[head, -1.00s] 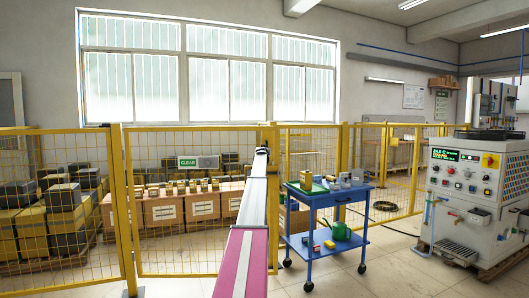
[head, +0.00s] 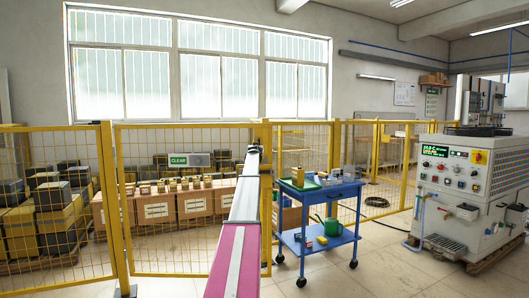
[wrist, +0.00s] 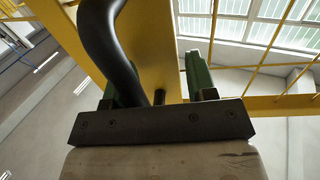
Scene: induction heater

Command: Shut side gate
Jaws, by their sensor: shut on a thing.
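The side gate appears to be the yellow mesh panel with the green CLEAR sign (head: 190,160) in the head view; its top rail (head: 150,124) runs between two yellow posts. My gripper (head: 254,149) is at the panel's right end, at the far end of my outstretched arm. In the wrist view my gripper (wrist: 155,92) is shut on a black curved handle (wrist: 105,35), which passes between the green fingers beside a yellow upright (wrist: 150,45). My arm hides part of the gate's right edge. I cannot tell whether the gate is flush with its post.
A blue trolley (head: 319,190) with small items and a green watering can stands just right of the gate. A grey machine (head: 460,185) is at the far right. Stacked boxes (head: 160,206) stand behind the fence. The floor between trolley and machine is mostly clear.

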